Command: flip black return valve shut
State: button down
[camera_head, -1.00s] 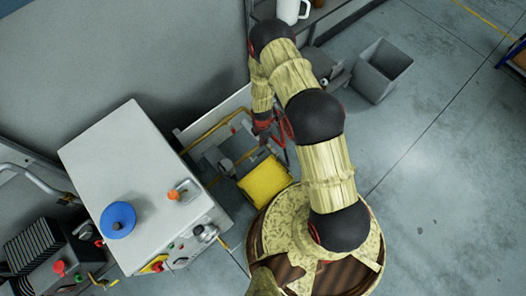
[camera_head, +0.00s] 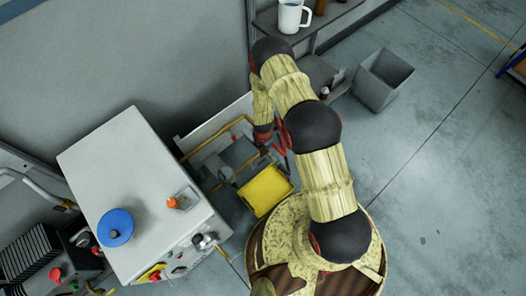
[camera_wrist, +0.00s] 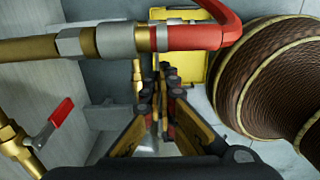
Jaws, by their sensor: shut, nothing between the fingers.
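No valve with a black handle can be made out in either view. In the wrist view my gripper (camera_wrist: 161,85) is shut and empty, its fingers pointing away below a horizontal pipe (camera_wrist: 115,41). The pipe has brass and grey fittings and a red end piece (camera_wrist: 203,33) with a curved red part at the upper right. At the left, a brass valve (camera_wrist: 20,146) carries a red lever (camera_wrist: 62,111), apart from my fingers. In the head view my arm hides most of the gripper and the area around it.
A yellow tray (camera_head: 267,190) lies below my wrist in the head view. A grey cabinet (camera_head: 135,190) with a blue disc (camera_head: 115,227) stands at the left. A grey bin (camera_head: 383,78) stands at the right; open floor lies beyond it. A white mug (camera_head: 291,17) is on the shelf.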

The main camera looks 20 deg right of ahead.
aim_at(261, 162)
notch_tip(261, 162, down, 10)
jog(key=b, duration=0.3)
jog(key=shift+w+d+f+b, duration=0.15)
jog(key=shift+d+f+b, duration=0.1)
jog(key=shift+f+b, duration=0.25)
jog(key=shift+r, duration=0.1)
